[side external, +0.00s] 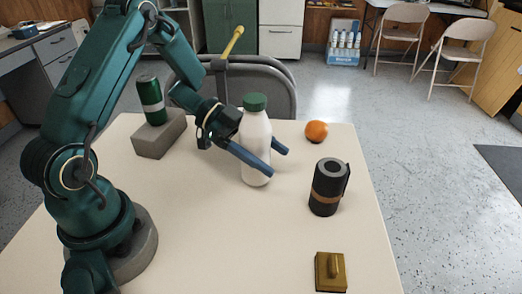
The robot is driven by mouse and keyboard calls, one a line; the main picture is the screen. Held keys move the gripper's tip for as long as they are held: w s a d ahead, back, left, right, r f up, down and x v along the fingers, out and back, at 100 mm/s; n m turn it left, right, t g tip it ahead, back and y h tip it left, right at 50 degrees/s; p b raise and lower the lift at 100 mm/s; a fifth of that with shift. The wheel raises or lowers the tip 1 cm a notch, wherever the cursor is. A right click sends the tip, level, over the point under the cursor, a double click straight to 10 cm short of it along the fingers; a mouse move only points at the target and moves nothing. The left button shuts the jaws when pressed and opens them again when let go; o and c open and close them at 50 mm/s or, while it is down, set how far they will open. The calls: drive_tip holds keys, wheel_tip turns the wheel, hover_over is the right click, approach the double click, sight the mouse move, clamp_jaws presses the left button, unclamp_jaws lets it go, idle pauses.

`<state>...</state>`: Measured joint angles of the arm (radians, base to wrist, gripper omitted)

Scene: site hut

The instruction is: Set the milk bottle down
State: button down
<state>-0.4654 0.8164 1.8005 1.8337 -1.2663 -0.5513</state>
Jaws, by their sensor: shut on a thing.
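The milk bottle (256,135) is white with a green cap and stands upright near the far middle of the table. My gripper (266,158) is shut on the bottle around its middle. One blue finger crosses the front of the bottle and the other shows at its right side. The base of the bottle is at or just above the table (200,220); I cannot tell if it touches. Part of the bottle's front is hidden by the near finger.
A green can (151,101) stands on a grey block (160,135) at the left. An orange (316,132) and a dark cylinder with a brown band (327,188) are to the right. A brass-coloured block with a handle (330,272) is near the front. The table's middle front is clear.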

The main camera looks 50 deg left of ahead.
drive_tip(key=shift+f, duration=0.45)
drive_tip(key=shift+f, duration=0.15)
unclamp_jaws()
drive_tip(key=shift+r, duration=0.2)
drive_tip(key=v, duration=0.7)
drive_tip(key=shift+a, duration=0.2)
